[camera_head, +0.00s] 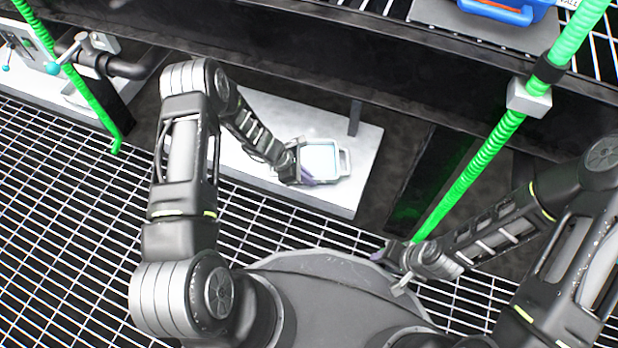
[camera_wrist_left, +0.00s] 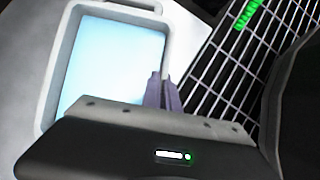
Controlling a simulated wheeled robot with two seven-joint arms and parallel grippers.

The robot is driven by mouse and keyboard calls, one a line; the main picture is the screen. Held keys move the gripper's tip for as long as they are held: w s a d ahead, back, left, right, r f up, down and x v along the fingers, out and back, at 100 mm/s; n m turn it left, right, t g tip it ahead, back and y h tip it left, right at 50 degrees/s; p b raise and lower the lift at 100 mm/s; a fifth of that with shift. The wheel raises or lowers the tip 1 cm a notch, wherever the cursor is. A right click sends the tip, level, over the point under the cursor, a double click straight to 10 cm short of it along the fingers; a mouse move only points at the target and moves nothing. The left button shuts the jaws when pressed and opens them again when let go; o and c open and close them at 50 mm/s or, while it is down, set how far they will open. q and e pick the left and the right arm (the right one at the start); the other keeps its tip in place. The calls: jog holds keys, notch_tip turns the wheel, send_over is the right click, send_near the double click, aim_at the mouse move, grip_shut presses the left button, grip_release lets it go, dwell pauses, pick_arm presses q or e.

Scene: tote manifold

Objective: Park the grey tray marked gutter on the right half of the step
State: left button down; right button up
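The grey tray (camera_head: 341,176) has a pale blue inside and stands on the right part of the white step (camera_head: 343,199). A handle shows at its right end. In the left wrist view the tray (camera_wrist_left: 54,60) fills the upper left, with a handle at its far end. I see no readable marking. My left gripper (camera_head: 309,181) is at the tray's near left corner. In the wrist view its purple fingers (camera_wrist_left: 161,78) are close together, overlapping the tray's right rim; the near end is hidden by the gripper body. My right gripper (camera_head: 398,277) is low at the right, away from the tray, fingers unclear.
A post (camera_head: 355,118) stands at the step's back edge. A dark beam and shelf run above, with a blue container (camera_head: 500,10) on top. A green hose (camera_head: 485,150) slants down at right, another green hose (camera_head: 75,80) at left. Grating floor (camera_head: 70,190) lies in front.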

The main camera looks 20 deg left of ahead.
pick_arm(q)
jog(key=c, duration=1.6)
grip_release()
jog(key=shift+c, duration=0.2)
jog(key=shift+r+p, duration=0.3)
jog(key=shift+p, duration=0.05)
jog(key=p+v, duration=0.4)
jog(key=v, duration=0.6)
jog(key=shift+a+r+p, duration=0.15)
jog(key=shift+r+p, duration=0.1)
jog(key=shift+p, duration=0.15)
jog(key=shift+s+a+r, duration=0.15)
jog(key=shift+a+r, duration=0.2)
jog(key=shift+r, duration=0.1)
